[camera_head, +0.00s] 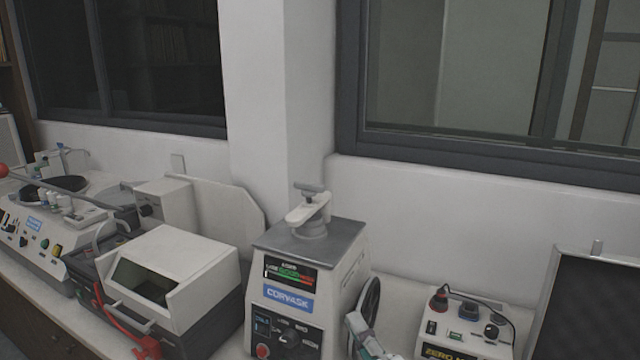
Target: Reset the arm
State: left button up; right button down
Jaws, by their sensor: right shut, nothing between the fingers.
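The mounting press (285,297) stands on the bench in the middle, with a blue label and a control panel on its front. Its white swing arm (306,211) lies across the round mount on the grey top, with a grey handle bar above it. My right gripper (357,324) is at the bottom, beside the right side of the press and in front of its black handwheel (371,300). It is shut and empty, well below the swing arm. Only part of it shows. My left gripper is out of view.
A white cutting machine (185,258) with a window and a red handle (147,346) stands left of the press. A polishing machine (45,240) is at the far left. A small control box (466,325) and a dark framed panel (590,310) stand at right. Wall and windows are behind.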

jog(key=s+d+f+m+g+h, duration=0.3)
jog(key=d+f+m+h, duration=0.1)
jog(key=d+f+m, duration=0.3)
jog(key=s+d+f+m+g+h, duration=0.3)
jog(key=s+d+f+m+h, duration=0.15)
jog(key=f+m, duration=0.3)
jog(key=s+d+f+m+g, duration=0.1)
jog(key=s+f+m+g, duration=0.4)
jog(key=s, duration=0.5)
jog(key=s+d+f+m+g, duration=0.2)
jog(key=s+f+g, duration=0.4)
jog(key=s, duration=0.4)
notch_tip(320, 180, down, 27)
jog(key=b, duration=0.1)
jog(key=s+d+f+g+b, duration=0.1)
jog(key=s+d+f, duration=0.1)
jog(key=s+f, duration=1.5)
jog(key=shift+d+f, duration=0.4)
jog(key=shift+f, duration=0.15)
jog(key=shift+n, duration=0.25)
